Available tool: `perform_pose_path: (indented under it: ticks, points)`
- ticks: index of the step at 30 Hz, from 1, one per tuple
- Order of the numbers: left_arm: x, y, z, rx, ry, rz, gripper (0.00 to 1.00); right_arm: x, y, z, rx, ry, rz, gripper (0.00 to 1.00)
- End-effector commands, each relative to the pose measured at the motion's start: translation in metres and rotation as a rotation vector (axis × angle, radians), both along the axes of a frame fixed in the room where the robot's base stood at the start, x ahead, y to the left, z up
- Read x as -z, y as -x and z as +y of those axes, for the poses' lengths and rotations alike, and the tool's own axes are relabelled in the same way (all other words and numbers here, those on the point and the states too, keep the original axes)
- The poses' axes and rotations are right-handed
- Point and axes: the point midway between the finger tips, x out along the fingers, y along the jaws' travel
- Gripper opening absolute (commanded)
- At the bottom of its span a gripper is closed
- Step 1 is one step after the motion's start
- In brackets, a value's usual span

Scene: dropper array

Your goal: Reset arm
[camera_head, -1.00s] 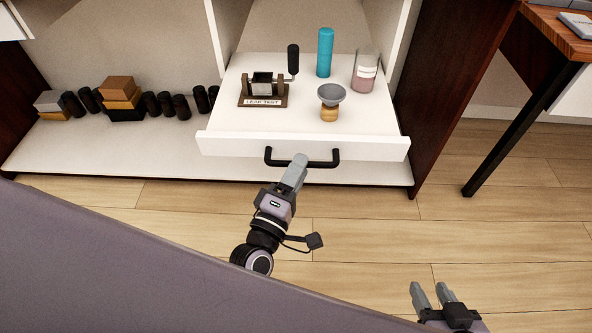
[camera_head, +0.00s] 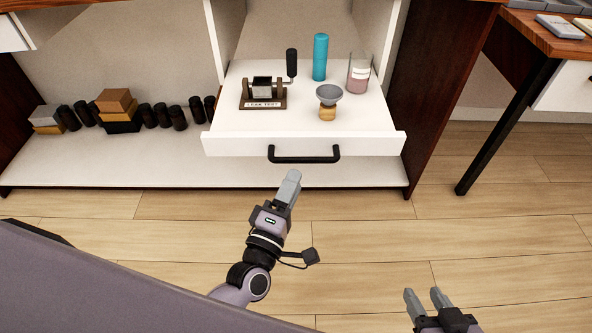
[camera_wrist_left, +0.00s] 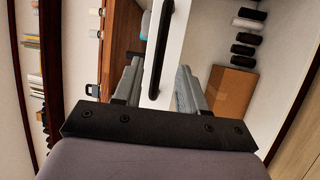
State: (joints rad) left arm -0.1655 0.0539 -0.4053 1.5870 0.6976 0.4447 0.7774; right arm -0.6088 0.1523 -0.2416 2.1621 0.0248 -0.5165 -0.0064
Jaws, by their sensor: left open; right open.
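My left gripper (camera_head: 291,188) is open and empty in the head view, in front of the drawer and below its black handle (camera_head: 304,154). It is apart from the handle in that view. In the left wrist view my left gripper's two fingers (camera_wrist_left: 157,88) are spread, and the black handle (camera_wrist_left: 160,45) shows as a bar between and beyond them. My right gripper (camera_head: 427,299) is open and empty at the bottom right of the head view, over the wooden floor. The white drawer (camera_head: 230,145) stands pulled out.
The drawer holds a leak test device (camera_head: 263,95), a blue cylinder (camera_head: 320,57), a glass jar (camera_head: 359,75) and a grey funnel on a wooden base (camera_head: 328,101). Blocks (camera_head: 116,104) and several black cylinders (camera_head: 163,113) sit on the lower shelf. A table leg (camera_head: 506,125) stands right. Open floor lies in front.

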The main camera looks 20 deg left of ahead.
Motion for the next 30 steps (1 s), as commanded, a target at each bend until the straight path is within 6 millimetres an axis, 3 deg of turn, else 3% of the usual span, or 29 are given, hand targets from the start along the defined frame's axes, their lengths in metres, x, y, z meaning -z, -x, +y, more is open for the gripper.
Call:
perform_pose_path:
  ticks: [8,14,22,30]
  points:
    - [0.0,0.001,-0.001,0.011,-0.016,0.007,0.41,0.002,-0.001,-0.003,0.003,0.005,0.003,0.43]
    - [0.003,0.011,-0.015,0.115,-0.195,0.082,0.41,0.002,0.0,-0.002,0.002,0.003,0.003,0.43]
    - [0.021,0.046,-0.022,0.322,-0.616,0.251,0.41,0.002,0.0,-0.001,0.002,0.002,0.004,0.43]
    - [0.042,0.099,0.006,0.511,-1.036,0.458,0.41,0.002,0.0,-0.001,0.002,0.002,0.004,0.43]
